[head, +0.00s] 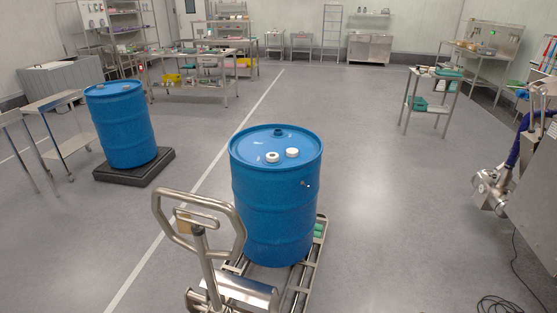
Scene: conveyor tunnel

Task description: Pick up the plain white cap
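A plain white cap (292,153) lies on the top of the near blue drum (275,195), right of the middle. A second white cap (272,157) with a dark centre lies just to its left, also on the drum top. The two caps appear close together but apart. The drum stands upright on a low metal trolley (306,278). Neither of my grippers shows in the head view.
The trolley's tall metal handle (198,222) rises at the drum's front left. Another blue drum (121,125) stands on a black pallet (135,168) at the left. A metal machine (490,190) stands at the right, with a cable (497,304) on the floor. The floor right of the near drum is clear.

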